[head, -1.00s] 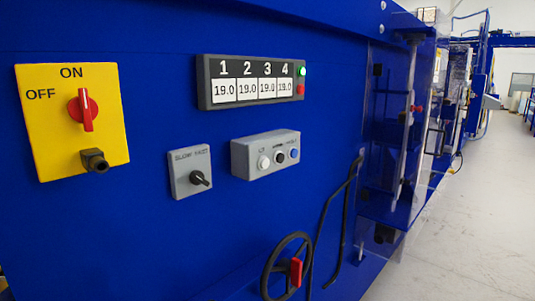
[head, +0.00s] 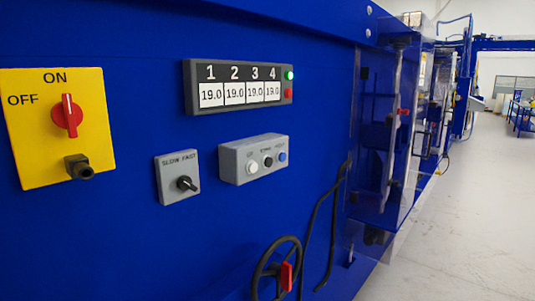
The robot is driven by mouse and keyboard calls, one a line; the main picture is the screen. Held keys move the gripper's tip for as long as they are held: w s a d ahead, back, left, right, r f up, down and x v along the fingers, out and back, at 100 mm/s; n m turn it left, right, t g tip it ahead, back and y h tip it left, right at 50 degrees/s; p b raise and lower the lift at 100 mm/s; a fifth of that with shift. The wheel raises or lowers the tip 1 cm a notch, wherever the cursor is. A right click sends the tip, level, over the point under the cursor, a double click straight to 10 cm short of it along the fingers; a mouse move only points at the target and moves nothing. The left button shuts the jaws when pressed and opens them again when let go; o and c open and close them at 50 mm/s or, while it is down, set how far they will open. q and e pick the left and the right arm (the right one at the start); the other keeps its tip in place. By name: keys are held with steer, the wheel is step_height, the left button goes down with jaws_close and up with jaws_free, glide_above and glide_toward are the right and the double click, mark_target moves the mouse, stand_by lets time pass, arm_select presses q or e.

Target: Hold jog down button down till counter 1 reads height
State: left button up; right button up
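A grey jog button box (head: 254,159) is fixed to the blue machine panel. Counter 1 (head: 211,94) reads 19.0, and the other windows also read 19.0. A green lamp is lit at the display's right end, above a red one. Neither of my grippers shows in the head view.
A yellow switch plate (head: 60,128) has its red knob upright toward ON. A grey SLOW FAST selector (head: 177,178) sits left of the button box. A handwheel (head: 277,270) and black hoses stick out below. Clear floor (head: 450,230) lies at right.

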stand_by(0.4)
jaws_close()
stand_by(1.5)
